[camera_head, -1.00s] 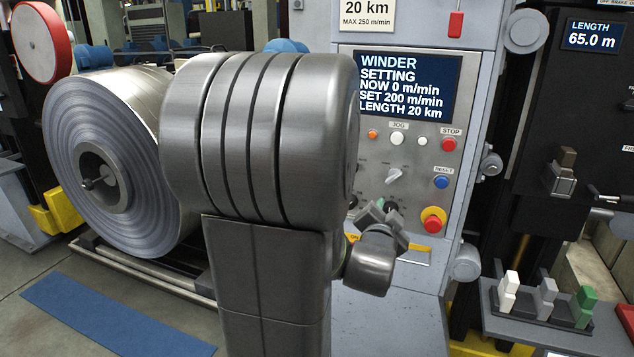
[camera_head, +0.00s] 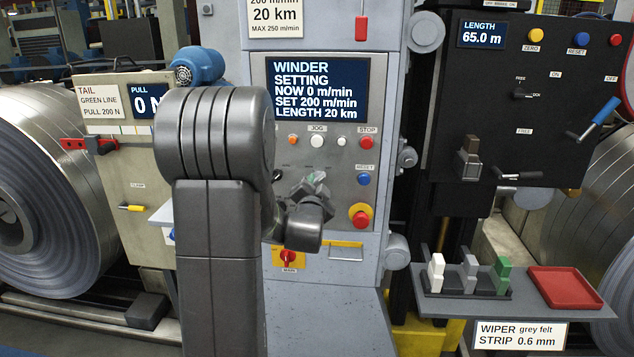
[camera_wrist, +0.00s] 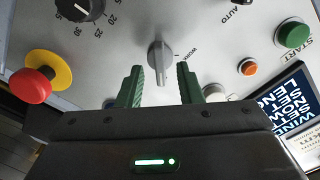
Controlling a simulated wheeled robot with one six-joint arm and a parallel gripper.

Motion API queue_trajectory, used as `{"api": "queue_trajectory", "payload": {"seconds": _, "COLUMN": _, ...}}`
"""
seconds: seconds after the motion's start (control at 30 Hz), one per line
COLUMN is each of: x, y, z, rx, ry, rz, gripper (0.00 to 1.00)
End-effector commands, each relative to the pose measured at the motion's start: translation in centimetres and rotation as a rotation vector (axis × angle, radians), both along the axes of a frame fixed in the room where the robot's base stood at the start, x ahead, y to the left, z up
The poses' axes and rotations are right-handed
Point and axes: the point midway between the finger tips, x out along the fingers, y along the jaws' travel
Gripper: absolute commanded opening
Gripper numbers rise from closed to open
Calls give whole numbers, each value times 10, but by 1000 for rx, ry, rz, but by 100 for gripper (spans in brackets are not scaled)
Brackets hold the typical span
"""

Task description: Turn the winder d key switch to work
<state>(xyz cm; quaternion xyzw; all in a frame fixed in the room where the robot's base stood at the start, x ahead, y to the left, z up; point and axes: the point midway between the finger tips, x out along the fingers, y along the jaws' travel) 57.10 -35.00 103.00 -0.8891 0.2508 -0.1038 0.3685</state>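The winder panel (camera_head: 390,185) fills the middle of the head view below a screen (camera_head: 317,89) reading WINDER SETTING, NOW 0 m/min. In the wrist view a grey key switch (camera_wrist: 159,60) stands on the panel, its bar roughly upright in the picture. The word WORK (camera_wrist: 189,53) is printed to its right. My gripper (camera_wrist: 160,72) has its two green fingers apart, one on each side of the switch's lower end. I cannot tell whether either finger touches it. In the head view my gripper (camera_head: 315,182) is in front of the panel and hides the switch.
A red emergency button (camera_wrist: 30,86), a black dial (camera_wrist: 78,5), an orange button (camera_wrist: 250,69) and a green START button (camera_wrist: 293,34) surround the switch in the wrist view. A shelf (camera_head: 575,310) with colored blocks and a red tray (camera_head: 567,288) stands at right.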

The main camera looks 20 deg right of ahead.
Motion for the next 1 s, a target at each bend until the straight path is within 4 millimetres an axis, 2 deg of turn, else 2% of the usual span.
{"api": "queue_trajectory", "payload": {"seconds": 0.2, "x": 14, "y": -9, "z": 0, "rx": 0, "ry": 0, "rz": 0, "gripper": 33}}
{"api": "queue_trajectory", "payload": {"seconds": 0.5, "x": 15, "y": -9, "z": 0, "rx": 0, "ry": 0, "rz": 0, "gripper": 33}}
{"api": "queue_trajectory", "payload": {"seconds": 0.67, "x": 15, "y": -9, "z": 0, "rx": 0, "ry": 0, "rz": 0, "gripper": 1}}
{"api": "queue_trajectory", "payload": {"seconds": 1.0, "x": 15, "y": -9, "z": -1, "rx": -18, "ry": 11, "rz": 0, "gripper": 0}}
